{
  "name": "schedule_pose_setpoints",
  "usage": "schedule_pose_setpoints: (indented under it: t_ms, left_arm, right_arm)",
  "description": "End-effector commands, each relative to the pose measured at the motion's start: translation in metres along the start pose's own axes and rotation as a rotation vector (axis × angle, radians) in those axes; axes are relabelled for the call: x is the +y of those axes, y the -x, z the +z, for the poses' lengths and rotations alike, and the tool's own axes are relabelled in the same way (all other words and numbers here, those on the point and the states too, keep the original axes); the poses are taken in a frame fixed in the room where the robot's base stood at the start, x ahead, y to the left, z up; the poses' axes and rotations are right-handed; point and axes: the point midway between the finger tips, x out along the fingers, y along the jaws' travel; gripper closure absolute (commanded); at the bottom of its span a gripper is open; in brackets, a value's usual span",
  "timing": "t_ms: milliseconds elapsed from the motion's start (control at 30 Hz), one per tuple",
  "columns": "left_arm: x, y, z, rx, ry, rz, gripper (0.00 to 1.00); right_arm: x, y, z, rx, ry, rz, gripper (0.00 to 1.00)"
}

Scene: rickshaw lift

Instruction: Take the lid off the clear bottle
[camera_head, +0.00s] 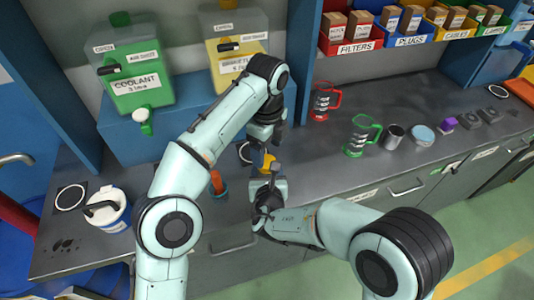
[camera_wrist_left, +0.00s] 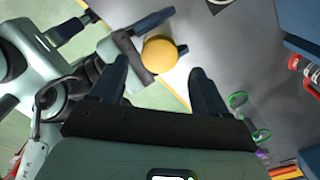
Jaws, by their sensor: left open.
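In the head view a yellow piece (camera_head: 267,163) shows between my two grippers, with the bottle's body mostly hidden. My left gripper (camera_head: 262,148) is above it, pointing down. In the left wrist view its two fingers (camera_wrist_left: 160,75) are spread and empty, with the lid beyond the gap. My right gripper (camera_head: 269,180) is low at the bench's front edge.
An orange-handled tool in a teal cup (camera_head: 218,187) stands left of the bottle. A red-handled mug (camera_head: 323,101), a green-handled mug (camera_head: 360,138) and a metal cup (camera_head: 392,137) stand to the right. A white lidded pail (camera_head: 106,210) is at the left.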

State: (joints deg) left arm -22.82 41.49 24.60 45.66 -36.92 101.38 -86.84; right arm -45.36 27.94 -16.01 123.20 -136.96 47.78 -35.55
Motion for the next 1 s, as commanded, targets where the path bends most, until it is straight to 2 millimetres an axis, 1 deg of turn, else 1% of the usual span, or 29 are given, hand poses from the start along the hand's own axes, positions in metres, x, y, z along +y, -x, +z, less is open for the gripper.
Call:
schedule_pose_setpoints:
  t_ms: [100,267,300,367,400,667,767,867,1000]
  left_arm:
    - [0.000,0.005,0.000,0.000,0.001,0.001,0.24]
    - [0.000,0.005,0.000,-0.001,0.001,0.001,0.24]
    - [0.000,0.005,0.000,0.000,0.001,0.001,0.24]
    - [0.000,0.005,0.000,0.000,0.001,0.001,0.24]
    - [0.000,0.005,0.000,0.000,0.001,0.001,0.24]
    - [0.000,0.005,0.000,0.000,0.001,0.001,0.24]
    - [0.001,0.004,0.000,0.000,0.001,0.001,0.24]
    - [0.001,0.001,0.000,0.001,0.001,0.002,0.24]
    - [0.002,-0.002,-0.001,0.002,0.001,0.004,0.24]
  right_arm:
    - [0.000,0.000,0.000,0.000,0.000,0.000,1.00]
    - [0.000,0.000,0.000,0.000,0.000,0.000,1.00]
    - [0.000,0.000,0.000,0.000,0.000,0.000,0.32]
    - [0.000,0.000,0.000,0.000,0.000,0.000,0.13]
    - [0.000,0.000,0.000,0.000,0.000,0.000,0.09]
    - [0.000,0.001,0.000,0.000,0.000,0.000,0.09]
    - [0.001,0.006,0.000,0.000,-0.001,0.001,0.09]
    - [0.001,0.019,0.000,-0.001,-0.002,0.002,0.09]
    - [0.001,0.049,0.000,-0.002,-0.003,0.003,0.09]
